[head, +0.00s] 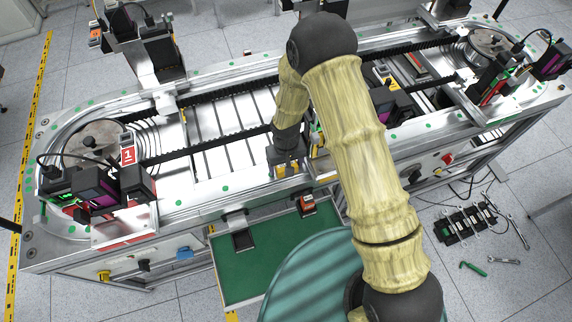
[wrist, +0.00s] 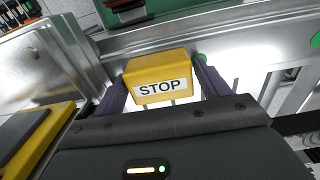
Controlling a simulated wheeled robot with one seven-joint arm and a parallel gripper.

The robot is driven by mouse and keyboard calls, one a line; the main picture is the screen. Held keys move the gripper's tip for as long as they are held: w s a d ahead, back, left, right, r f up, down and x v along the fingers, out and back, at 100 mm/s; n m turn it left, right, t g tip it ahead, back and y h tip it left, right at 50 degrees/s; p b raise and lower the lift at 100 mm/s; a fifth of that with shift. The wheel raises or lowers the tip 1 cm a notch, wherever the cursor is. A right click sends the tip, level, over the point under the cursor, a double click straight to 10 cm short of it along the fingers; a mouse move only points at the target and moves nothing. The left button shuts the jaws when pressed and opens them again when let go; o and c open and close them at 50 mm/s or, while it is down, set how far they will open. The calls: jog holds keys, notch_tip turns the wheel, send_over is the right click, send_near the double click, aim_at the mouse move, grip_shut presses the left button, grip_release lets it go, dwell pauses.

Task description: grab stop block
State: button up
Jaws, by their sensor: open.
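The stop block is a yellow block (wrist: 157,72) with a white STOP label, seen in the wrist view on the metal conveyor frame. My gripper (wrist: 161,88) is open, with one dark finger on each side of the block. I cannot tell whether the fingers touch it. In the head view my gripper (head: 286,168) is low at the near rail of the conveyor, and the stop block is hard to make out there.
A yellow and dark part (wrist: 32,135) is close on the left in the wrist view. Black rails and units stand along the conveyor (head: 215,197). A green-topped tray (head: 262,262) lies in front, with a red and dark device (head: 306,205) above it.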

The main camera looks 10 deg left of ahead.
dwell(0.3)
jog(key=c, duration=0.9)
jog(key=shift+r, duration=0.15)
notch_tip(320, 180, up, 28)
jog(key=b, duration=0.6)
jog(key=shift+b, duration=0.3)
